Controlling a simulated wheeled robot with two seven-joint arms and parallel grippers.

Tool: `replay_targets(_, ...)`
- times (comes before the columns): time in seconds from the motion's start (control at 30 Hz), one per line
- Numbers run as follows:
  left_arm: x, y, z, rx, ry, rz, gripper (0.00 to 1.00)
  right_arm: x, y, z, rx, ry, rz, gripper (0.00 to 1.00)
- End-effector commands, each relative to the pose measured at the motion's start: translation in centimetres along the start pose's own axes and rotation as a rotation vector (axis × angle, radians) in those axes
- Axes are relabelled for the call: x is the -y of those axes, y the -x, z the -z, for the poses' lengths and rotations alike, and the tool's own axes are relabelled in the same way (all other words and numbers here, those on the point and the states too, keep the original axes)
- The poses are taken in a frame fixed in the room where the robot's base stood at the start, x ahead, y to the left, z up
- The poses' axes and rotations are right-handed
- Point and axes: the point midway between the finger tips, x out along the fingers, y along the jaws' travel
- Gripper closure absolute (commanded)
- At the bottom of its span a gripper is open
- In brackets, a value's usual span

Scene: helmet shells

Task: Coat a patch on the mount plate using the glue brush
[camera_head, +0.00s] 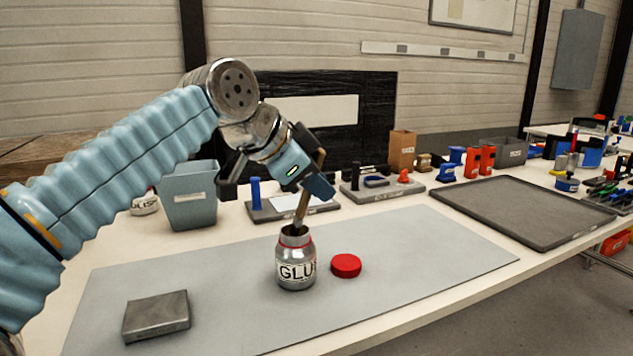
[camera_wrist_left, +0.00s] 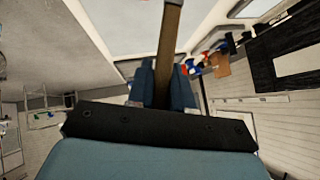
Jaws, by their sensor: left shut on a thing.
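My left gripper (camera_head: 312,185) is shut on the wooden handle of the glue brush (camera_head: 303,207), above the glue jar (camera_head: 296,266). The brush is slightly tilted, and its lower end goes into the jar's open mouth, so the bristles are hidden. In the left wrist view the brush handle (camera_wrist_left: 170,35) stands between the two blue fingers (camera_wrist_left: 168,85). The grey mount plate (camera_head: 156,316) lies flat at the front left of the mat. The red jar lid (camera_head: 346,265) lies right of the jar. My right gripper is not in view.
The grey mat (camera_head: 420,250) is mostly clear right of the lid. A blue-grey bin (camera_head: 188,195) stands behind at left. Holders with small parts (camera_head: 383,188) line the back edge, and an empty dark tray (camera_head: 520,208) lies at the right.

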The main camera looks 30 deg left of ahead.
Motion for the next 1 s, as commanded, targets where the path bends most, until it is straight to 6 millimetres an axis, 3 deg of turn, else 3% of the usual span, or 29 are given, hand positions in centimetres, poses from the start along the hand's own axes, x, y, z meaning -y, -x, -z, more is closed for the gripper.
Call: replay_targets(1.0,-0.29,-0.66,-0.63,0.0,0.0,0.0,1.0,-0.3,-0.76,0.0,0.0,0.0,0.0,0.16)
